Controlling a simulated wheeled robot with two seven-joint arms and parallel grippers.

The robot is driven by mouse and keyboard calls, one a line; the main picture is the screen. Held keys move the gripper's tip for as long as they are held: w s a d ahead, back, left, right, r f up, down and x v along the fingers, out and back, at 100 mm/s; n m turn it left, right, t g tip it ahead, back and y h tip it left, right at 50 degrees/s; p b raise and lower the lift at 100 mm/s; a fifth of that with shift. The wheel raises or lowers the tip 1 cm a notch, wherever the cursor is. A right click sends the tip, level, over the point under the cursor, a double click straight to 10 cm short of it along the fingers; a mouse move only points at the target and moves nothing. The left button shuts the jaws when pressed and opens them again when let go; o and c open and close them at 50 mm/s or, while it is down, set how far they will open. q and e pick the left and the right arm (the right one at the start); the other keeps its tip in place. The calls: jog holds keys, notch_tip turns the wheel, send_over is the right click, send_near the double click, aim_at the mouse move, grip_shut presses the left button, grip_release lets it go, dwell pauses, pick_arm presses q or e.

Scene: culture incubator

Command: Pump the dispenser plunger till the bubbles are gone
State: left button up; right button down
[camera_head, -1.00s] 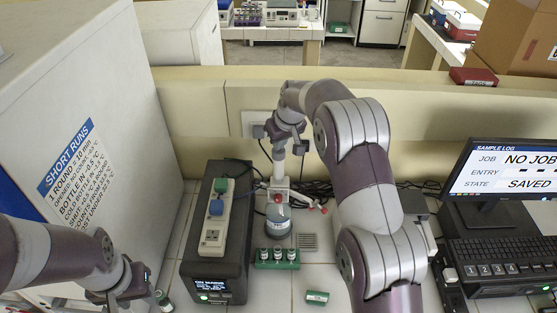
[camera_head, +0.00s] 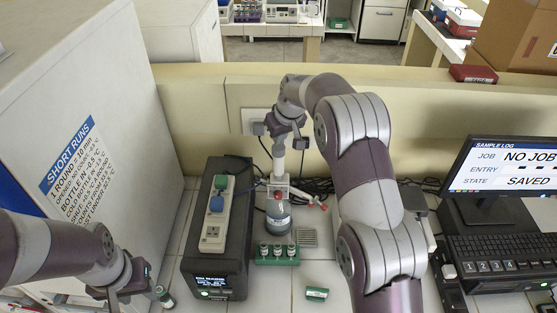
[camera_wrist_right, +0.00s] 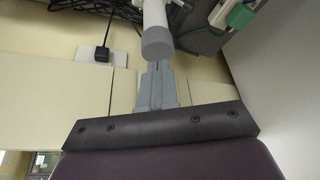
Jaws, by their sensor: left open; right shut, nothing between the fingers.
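The dispenser is a bottle (camera_head: 278,217) with dark liquid behind the green vial rack. A white plunger (camera_head: 279,166) stands upright above it; its grey cap shows in the right wrist view (camera_wrist_right: 157,43). My right gripper (camera_head: 279,143) is shut and empty at the plunger's top. In the right wrist view its closed fingertips (camera_wrist_right: 156,67) are right at the cap; I cannot tell whether they touch. Bubbles are too small to make out. My left gripper (camera_head: 128,292) is open and empty at the lower left, far from the dispenser.
A black power unit (camera_head: 217,260) bearing a socket strip (camera_head: 214,220) stands left of the bottle. The green rack (camera_head: 277,257) holds vials. A small green item (camera_head: 317,294) lies in front. A monitor (camera_head: 505,170) and keyboard (camera_head: 505,250) are at right.

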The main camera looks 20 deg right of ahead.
aim_at(279, 147)
jog(key=shift+f+b, duration=1.15)
jog(key=shift+f, duration=0.55)
jog(key=shift+r+p, duration=1.2)
jog(key=shift+r, duration=0.55)
jog(key=shift+f, duration=0.1)
jog(key=shift+f+b, duration=1.2)
jog(key=shift+f, duration=0.45)
jog(key=shift+r, duration=0.15)
jog(key=shift+r+p, duration=1.1)
jog(key=shift+r, duration=0.45)
